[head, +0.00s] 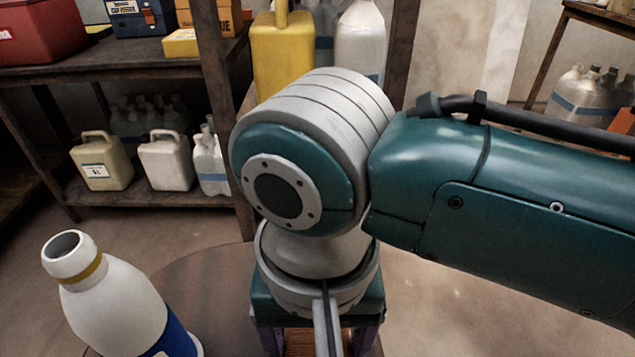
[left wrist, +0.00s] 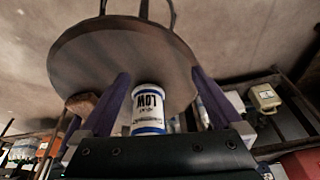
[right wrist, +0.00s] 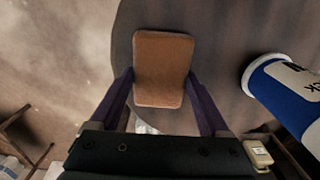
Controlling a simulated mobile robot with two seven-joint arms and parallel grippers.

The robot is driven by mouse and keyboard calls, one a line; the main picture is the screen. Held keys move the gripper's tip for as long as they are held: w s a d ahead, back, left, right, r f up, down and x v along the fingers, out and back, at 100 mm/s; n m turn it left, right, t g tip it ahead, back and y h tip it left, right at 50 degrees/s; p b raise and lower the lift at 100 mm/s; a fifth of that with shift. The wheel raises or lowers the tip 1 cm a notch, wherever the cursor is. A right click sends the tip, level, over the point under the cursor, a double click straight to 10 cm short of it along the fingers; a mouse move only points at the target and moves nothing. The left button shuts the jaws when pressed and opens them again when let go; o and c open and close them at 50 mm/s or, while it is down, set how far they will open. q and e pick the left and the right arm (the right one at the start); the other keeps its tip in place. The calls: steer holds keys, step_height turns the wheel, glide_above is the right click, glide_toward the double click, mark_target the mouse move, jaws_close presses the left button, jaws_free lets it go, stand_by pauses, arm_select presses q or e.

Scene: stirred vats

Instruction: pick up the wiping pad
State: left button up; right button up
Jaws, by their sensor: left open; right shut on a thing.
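The wiping pad (right wrist: 163,70) is a tan-brown block with rounded corners. In the right wrist view it sits between the two purple fingers of my right gripper (right wrist: 160,78), which is shut on it. In the head view my right gripper (head: 318,342) points down at the bottom centre, and the arm hides most of what is below.
A white bottle (head: 115,300) with a blue lower part stands on the round wooden table (head: 205,275), left of my right gripper. A white container marked LOW (left wrist: 149,105) shows beyond my left fingers. Shelves (head: 120,68) with jugs stand behind.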

step_height(320, 180, up, 20)
steer(key=p, duration=0.8)
steer(key=o, duration=0.8)
steer(key=c, duration=0.6)
steer(key=w+d+r+p, duration=0.1)
steer(key=d+r+p, duration=0.6)
steer(key=r, duration=0.5)
steer(key=w+d+r+p, duration=0.2)
steer(key=d+r+p, duration=0.2)
steer(key=r+p, duration=0.65)
steer(key=w+d+r+p, duration=0.1)
steer(key=d+r+p, duration=0.5)
steer(key=r, duration=0.8)
steer(key=shift+c, duration=0.2)
steer(key=s+r+p, duration=0.3)
steer(key=r+p, duration=1.4)
steer(key=p, duration=0.1)
steer(key=s+r+p, duration=0.3)
steer(key=r+p, duration=1.4)
steer(key=p, duration=0.1)
steer(key=shift+r+p, duration=0.35)
steer(key=shift+p, duration=0.05)
